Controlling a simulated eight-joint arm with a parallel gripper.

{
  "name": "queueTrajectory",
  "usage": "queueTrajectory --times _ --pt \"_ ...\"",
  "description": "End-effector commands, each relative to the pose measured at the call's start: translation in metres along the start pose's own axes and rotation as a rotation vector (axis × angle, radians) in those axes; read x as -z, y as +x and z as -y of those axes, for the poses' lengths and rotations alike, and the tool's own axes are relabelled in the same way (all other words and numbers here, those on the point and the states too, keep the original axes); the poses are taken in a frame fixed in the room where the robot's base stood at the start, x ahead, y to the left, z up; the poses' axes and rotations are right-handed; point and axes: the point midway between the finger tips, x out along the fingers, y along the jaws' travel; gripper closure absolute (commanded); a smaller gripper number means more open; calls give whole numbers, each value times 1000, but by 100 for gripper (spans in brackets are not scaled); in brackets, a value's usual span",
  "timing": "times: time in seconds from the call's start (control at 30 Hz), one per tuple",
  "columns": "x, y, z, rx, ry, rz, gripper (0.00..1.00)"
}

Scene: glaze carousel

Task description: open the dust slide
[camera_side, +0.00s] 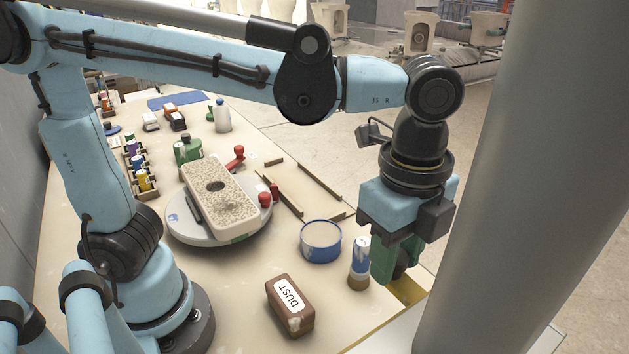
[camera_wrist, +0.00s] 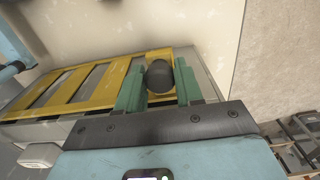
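The dust slide looks to be the yellow slotted plate (camera_wrist: 75,88) on a grey box, seen in the wrist view. Grey shows through its slots. A dark round knob (camera_wrist: 160,77) stands near its right end. My gripper (camera_wrist: 160,85) has its green fingers on both sides of the knob, with no clear gap at either side. In the side view my gripper (camera_side: 397,262) points down at the table's front right edge. A little yellow (camera_side: 412,290) shows below it; the rest of the slide is hidden there.
A blue-and-white bottle (camera_side: 359,262) and a blue-rimmed round tub (camera_side: 321,241) stand left of my gripper. A brown block marked DUST (camera_side: 290,306) lies nearer. A turntable (camera_side: 180,228) bears a speckled block (camera_side: 220,197). A grey post (camera_side: 540,180) rises at the right.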

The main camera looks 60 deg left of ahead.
Motion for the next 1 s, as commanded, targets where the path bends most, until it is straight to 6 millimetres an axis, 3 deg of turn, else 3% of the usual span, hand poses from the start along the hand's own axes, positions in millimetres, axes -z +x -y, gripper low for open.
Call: queueTrajectory --times 0.03,0.23,0.47,0.8,1.0 --pt "0 0 0 0 0 0 72" --pt "0 0 0 0 0 0 100" --pt "0 0 2 0 -1 0 100" --pt "1 -1 42 -1 -2 -1 100" --pt "1 -1 49 -1 2 -2 100"
